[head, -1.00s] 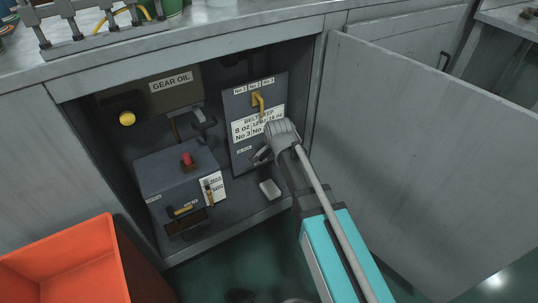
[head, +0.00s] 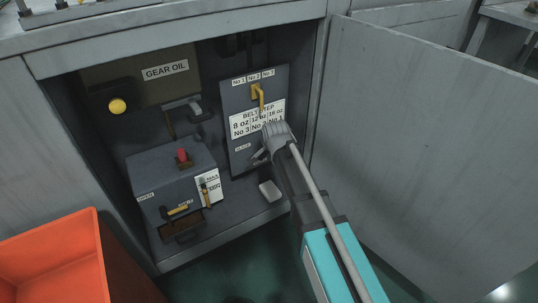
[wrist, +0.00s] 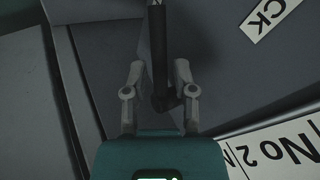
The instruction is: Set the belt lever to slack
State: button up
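The dark grey belt panel (head: 240,98) stands inside the open cabinet, with a white "BELT STEP" plate and a yellow handle (head: 262,97) above it. A small label (head: 242,148), too small to read in the head view, sits lower on it; the wrist view shows a label ending in "CK" (wrist: 268,16). A dark lever (wrist: 159,50) runs down between my fingers in the wrist view, with gaps visible on both sides. My gripper (wrist: 158,72) is open around it. In the head view my gripper (head: 261,157) is at the panel's lower right, and my wrist hides the lever.
A grey box (head: 170,170) with a red knob stands left of the panel. A gear oil unit (head: 135,85) with a yellow knob is behind it. The open cabinet door (head: 420,150) is close on the right. An orange bin (head: 50,260) stands front left.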

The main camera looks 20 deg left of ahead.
jog(key=shift+b+x, duration=0.6)
jog(key=shift+x, duration=0.45)
grip_shut()
